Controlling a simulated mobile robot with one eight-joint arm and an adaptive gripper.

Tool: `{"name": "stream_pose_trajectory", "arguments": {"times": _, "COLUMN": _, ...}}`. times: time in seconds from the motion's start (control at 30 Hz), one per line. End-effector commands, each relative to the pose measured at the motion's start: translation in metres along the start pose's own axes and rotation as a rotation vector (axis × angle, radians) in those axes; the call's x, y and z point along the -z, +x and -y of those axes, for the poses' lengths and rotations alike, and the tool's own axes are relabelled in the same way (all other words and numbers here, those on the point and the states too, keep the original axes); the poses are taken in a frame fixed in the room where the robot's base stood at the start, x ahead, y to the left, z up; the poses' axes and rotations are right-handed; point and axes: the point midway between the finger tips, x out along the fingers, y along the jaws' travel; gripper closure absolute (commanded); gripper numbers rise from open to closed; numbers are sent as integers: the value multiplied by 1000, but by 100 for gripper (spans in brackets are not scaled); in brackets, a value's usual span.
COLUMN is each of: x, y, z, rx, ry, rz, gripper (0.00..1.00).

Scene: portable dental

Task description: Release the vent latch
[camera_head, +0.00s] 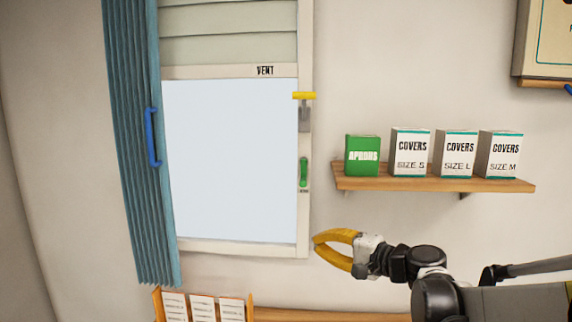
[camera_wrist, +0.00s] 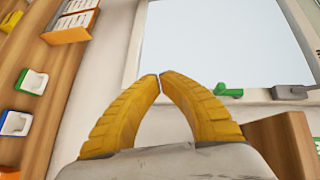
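The window frame (camera_head: 305,220) has a "VENT" label (camera_head: 265,71) above its pane. A yellow T-shaped handle (camera_head: 304,95) on a grey mount (camera_head: 304,117) sits high on the frame's right side. A green handle (camera_head: 304,172) stands upright lower on that side, with a tiny unreadable label under it. I cannot tell which is the vent latch. The green handle also shows in the wrist view (camera_wrist: 228,90), beside a grey part (camera_wrist: 290,92). My gripper (camera_head: 316,242) is below and right of the green handle, apart from it. Its yellow fingertips (camera_wrist: 160,76) meet, holding nothing.
A wooden shelf (camera_head: 433,183) with a green aprons box (camera_head: 362,156) and several covers boxes is on the wall at right. A blue curtain (camera_head: 133,180) with a blue handle (camera_head: 152,137) hangs at left. A card holder (camera_head: 250,307) is below the window.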

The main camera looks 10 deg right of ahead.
Motion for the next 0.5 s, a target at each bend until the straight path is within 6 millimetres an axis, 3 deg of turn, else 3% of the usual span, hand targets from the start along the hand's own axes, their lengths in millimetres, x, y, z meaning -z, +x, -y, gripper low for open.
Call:
{"name": "stream_pose_trajectory", "arguments": {"times": 0.03, "x": 21, "y": -3, "z": 27, "rx": 49, "ry": 38, "rz": -16, "gripper": 100}}
{"name": "stream_pose_trajectory", "arguments": {"times": 0.2, "x": 69, "y": -10, "z": 64, "rx": 197, "ry": 142, "rz": -52, "gripper": 100}}
{"name": "stream_pose_trajectory", "arguments": {"times": 0.3, "x": 84, "y": -14, "z": 74, "rx": 248, "ry": 175, "rz": -63, "gripper": 100}}
{"name": "stream_pose_trajectory", "arguments": {"times": 0.5, "x": 94, "y": -17, "z": 77, "rx": 283, "ry": 197, "rz": -71, "gripper": 100}}
